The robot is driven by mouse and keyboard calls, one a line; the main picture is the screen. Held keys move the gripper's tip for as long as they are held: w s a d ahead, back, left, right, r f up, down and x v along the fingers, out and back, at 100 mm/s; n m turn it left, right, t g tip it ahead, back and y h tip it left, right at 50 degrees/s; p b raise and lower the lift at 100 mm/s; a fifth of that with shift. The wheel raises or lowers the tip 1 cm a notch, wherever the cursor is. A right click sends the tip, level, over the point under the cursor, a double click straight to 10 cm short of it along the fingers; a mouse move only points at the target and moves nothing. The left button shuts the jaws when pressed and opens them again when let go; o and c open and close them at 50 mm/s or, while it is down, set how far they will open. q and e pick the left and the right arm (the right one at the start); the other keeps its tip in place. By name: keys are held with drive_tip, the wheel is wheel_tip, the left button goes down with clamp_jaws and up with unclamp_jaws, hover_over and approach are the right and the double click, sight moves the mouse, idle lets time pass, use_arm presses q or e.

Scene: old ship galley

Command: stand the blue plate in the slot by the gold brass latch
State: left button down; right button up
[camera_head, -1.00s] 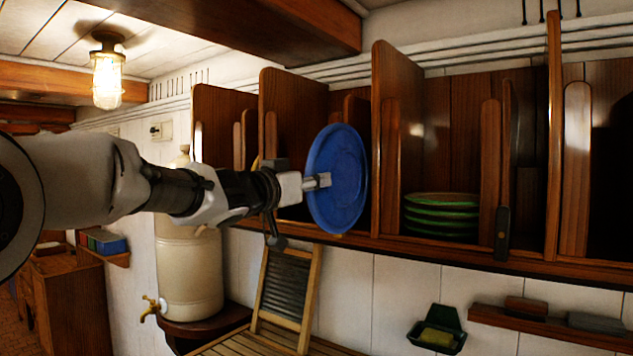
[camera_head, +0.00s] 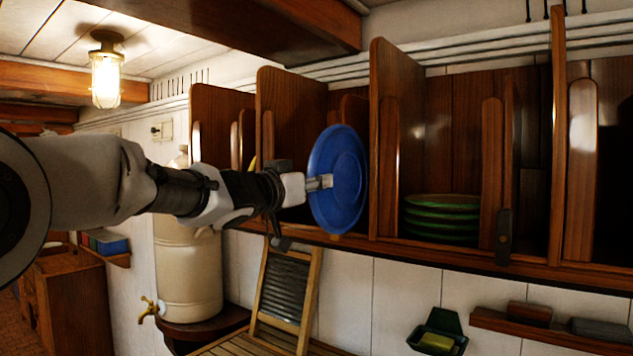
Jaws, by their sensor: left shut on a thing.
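The blue plate (camera_head: 343,165) stands nearly upright on its edge in front of the wooden rack (camera_head: 440,255), left of a tall divider. My left gripper (camera_head: 322,182) is shut on it from the left, near the middle of its visible edge. The plate covers part of the opening behind it, and I cannot tell whether it is inside the rack's front edge. A dark latch (camera_head: 503,237) hangs on a right-hand post. A small yellow bit (camera_head: 253,163) shows behind my left wrist; I cannot tell whether it is the gold brass latch. My right gripper is not in view.
Green-rimmed plates (camera_head: 441,220) lie stacked in the bay right of the blue plate. Tall dividers (camera_head: 397,130) stand between the bays. Below are a cream water tank (camera_head: 188,270), a washboard (camera_head: 285,290) and a green soap dish (camera_head: 437,338).

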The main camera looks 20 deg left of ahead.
sight(339, 179)
use_arm(q)
drive_tip(key=shift+w+d, duration=0.15)
drive_tip(key=shift+s+a+r, duration=0.2)
drive_tip(key=shift+s, duration=0.05)
drive_tip(key=shift+w, duration=0.15)
drive_tip(key=shift+w+d, duration=0.15)
drive_tip(key=shift+w+d, duration=0.1)
drive_tip(key=shift+w, duration=0.35)
drive_tip(key=shift+f+x, duration=0.2)
drive_tip(key=shift+x, duration=1.3)
drive_tip(key=shift+f+x, duration=0.2)
drive_tip(key=shift+x, duration=1.3)
drive_tip(key=shift+w, duration=0.15)
